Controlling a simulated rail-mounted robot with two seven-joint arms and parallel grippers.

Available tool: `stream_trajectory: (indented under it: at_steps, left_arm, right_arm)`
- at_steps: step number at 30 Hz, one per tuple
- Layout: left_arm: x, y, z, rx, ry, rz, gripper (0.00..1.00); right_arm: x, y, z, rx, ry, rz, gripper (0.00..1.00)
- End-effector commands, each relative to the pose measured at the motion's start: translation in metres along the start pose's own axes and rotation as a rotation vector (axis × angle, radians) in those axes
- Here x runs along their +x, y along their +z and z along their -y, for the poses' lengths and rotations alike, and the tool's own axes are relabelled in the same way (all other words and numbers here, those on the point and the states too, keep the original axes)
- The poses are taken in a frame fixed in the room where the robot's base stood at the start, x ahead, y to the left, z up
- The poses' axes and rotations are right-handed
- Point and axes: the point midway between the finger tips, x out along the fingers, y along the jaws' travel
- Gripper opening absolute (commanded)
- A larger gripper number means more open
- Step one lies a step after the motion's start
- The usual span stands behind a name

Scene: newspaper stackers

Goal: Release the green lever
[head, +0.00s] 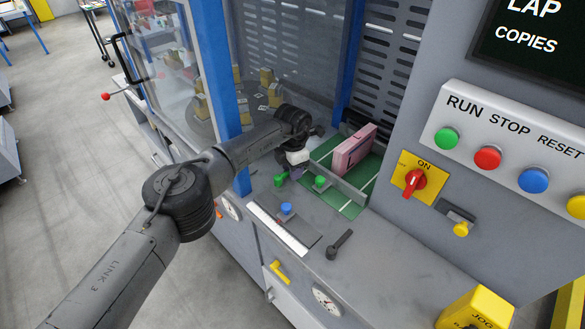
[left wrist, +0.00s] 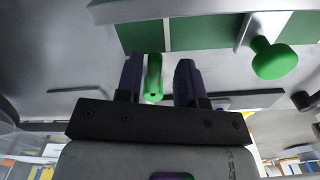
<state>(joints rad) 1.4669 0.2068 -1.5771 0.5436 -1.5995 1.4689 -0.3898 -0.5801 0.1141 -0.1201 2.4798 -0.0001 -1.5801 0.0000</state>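The green lever (head: 280,179) stands on the grey machine deck, left of the green bed. In the left wrist view the lever (left wrist: 154,77) shows as a green grip between the two dark fingers of my left gripper (left wrist: 159,80). The fingers are apart, with the lever nearer the left one and a clear gap to the right one. In the head view my left gripper (head: 292,168) is at the lever, its fingertips hard to make out. Contact with the lever cannot be told. My right gripper is not in view.
A green knob (head: 320,181) sits close right of the lever and also shows in the wrist view (left wrist: 273,59). A pink block (head: 354,149) stands on the green bed (head: 350,208). A blue knob (head: 286,208) and black handle (head: 339,244) are nearer. A blue post (head: 218,62) stands beside my arm.

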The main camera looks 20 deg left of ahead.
Motion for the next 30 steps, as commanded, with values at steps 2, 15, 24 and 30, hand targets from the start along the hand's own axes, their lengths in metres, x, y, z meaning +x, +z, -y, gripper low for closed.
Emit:
stream_trajectory:
  at_steps: [2,15,24,30]
  left_arm:
    - [0.0,0.0,0.0,0.0,0.0,0.0,0.4]
    - [-0.024,0.0,-0.001,0.001,0.001,0.002,0.4]
    - [-0.083,0.0,0.0,0.0,0.001,0.002,0.4]
    - [-0.114,0.0,0.0,0.0,0.001,0.001,0.4]
  right_arm:
    - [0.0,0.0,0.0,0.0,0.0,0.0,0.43]
    - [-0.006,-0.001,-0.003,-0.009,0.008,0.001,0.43]
    - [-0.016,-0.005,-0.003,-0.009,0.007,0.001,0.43]
    - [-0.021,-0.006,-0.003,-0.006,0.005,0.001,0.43]
